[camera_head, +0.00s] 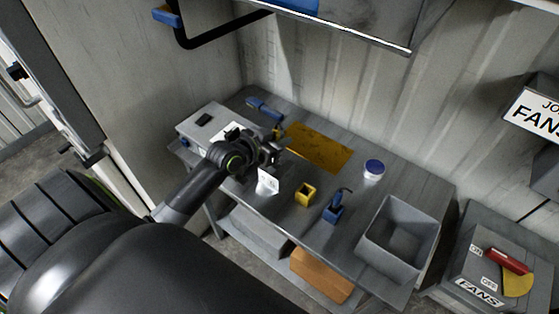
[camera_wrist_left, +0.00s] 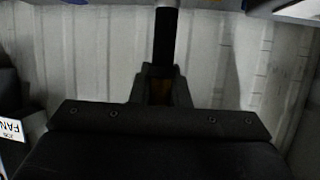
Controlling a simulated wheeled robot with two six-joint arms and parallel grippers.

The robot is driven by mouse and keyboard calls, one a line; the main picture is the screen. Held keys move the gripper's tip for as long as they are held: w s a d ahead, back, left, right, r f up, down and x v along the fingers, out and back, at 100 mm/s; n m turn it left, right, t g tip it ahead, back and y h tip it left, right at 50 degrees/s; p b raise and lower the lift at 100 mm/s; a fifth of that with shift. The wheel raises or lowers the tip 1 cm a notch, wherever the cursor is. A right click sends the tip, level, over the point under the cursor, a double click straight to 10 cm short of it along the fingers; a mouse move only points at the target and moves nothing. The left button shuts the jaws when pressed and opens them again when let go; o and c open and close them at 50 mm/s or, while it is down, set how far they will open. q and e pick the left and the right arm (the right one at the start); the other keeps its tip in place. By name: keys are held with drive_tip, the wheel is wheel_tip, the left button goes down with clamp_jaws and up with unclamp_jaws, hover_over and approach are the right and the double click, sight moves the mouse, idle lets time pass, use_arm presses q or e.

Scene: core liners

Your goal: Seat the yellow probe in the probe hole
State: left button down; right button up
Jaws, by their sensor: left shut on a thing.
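My left gripper (camera_head: 270,154) reaches over the left part of the grey bench. It is shut on the yellow probe, whose dull yellow part (camera_wrist_left: 159,93) shows between the fingers in the left wrist view, with a dark rod above it. A small yellow piece (camera_head: 278,133) shows just beyond the gripper in the head view; I cannot tell whether it belongs to the probe. A yellow holder (camera_head: 305,194) with a dark opening stands on the bench and looks empty. A grey box (camera_head: 205,121) sits at the bench's left end, partly behind my arm. I cannot make out the probe hole. My right gripper is out of view.
A blue holder (camera_head: 333,211) with a dark-topped item stands right of the yellow one. An open grey bin (camera_head: 398,230), a blue-lidded round container (camera_head: 374,168), a yellow mat (camera_head: 320,146) and a blue tool (camera_head: 264,107) are on the bench (camera_head: 345,174). A ribbed wall rises behind.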

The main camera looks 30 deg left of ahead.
use_arm(q)
wheel_tip(320, 180, down, 7)
drive_tip(key=b, duration=0.5)
drive_tip(key=shift+b, duration=0.3)
drive_tip(key=shift+f+b, duration=0.3)
drive_tip(key=shift+f, duration=0.05)
drive_tip(key=shift+f, duration=0.1)
drive_tip(key=c, duration=1.4)
unclamp_jaws()
